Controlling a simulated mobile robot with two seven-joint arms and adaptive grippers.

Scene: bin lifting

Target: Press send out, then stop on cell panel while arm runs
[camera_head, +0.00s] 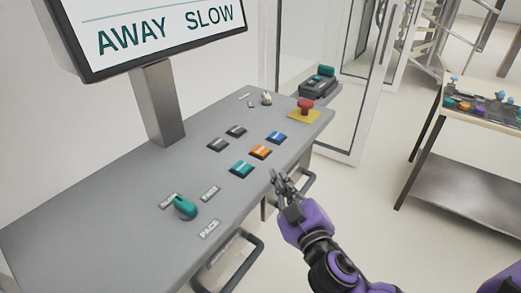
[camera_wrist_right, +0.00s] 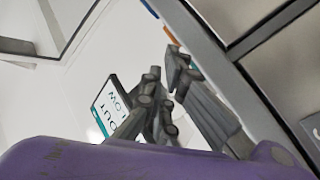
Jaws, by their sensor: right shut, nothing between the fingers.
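The cell panel (camera_head: 110,215) is a grey sloped console in the head view. It carries a teal button (camera_head: 241,169), an orange button (camera_head: 260,152), a blue button (camera_head: 276,138) and two dark buttons (camera_head: 217,145). Their labels are too small to read. A red mushroom button on a yellow plate (camera_head: 305,109) sits at the far right end. A screen (camera_head: 150,30) above reads "AWAY SLOW". My right gripper (camera_head: 278,176) is shut and empty, near the console's front edge, right of the teal button. It also shows in the right wrist view (camera_wrist_right: 172,75). My left gripper is out of view.
A teal knob (camera_head: 184,208) stands on the near part of the console, by a "PACE" label (camera_head: 209,229). Handles (camera_head: 240,270) stick out along the front edge. Open floor lies between.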

